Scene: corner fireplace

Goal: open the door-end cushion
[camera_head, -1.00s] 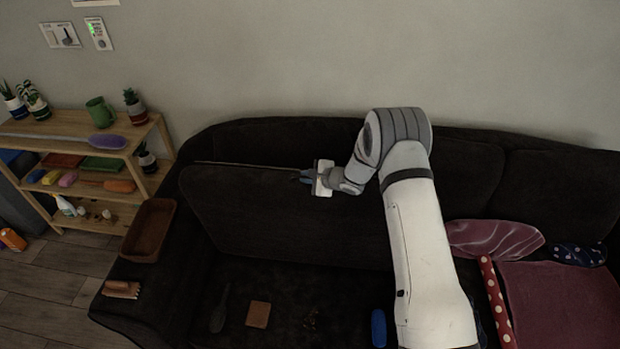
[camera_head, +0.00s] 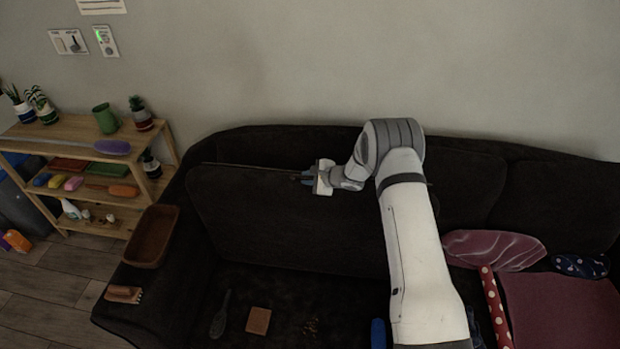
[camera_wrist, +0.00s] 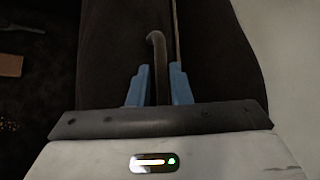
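The door-end cushion (camera_head: 290,222) is the dark left one nearest the shelf. It is raised on edge, its broad face toward the camera, in front of the sofa back. My gripper (camera_head: 308,178) is at its upper edge, near the right part. In the wrist view my gripper's blue fingers (camera_wrist: 160,88) lie on either side of a dark bent bar or handle (camera_wrist: 159,62) and look shut on it. The fingertip contact is hard to make out. The cushion also fills the middle of the wrist view (camera_wrist: 215,60).
Below the raised cushion lie a dark brush (camera_head: 220,314), a tan square (camera_head: 258,320), small bits (camera_head: 310,328) and a blue object (camera_head: 377,333). A brown tray (camera_head: 152,237) and a brush (camera_head: 123,294) sit on the left armrest. Pillows (camera_head: 495,250) lie at right.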

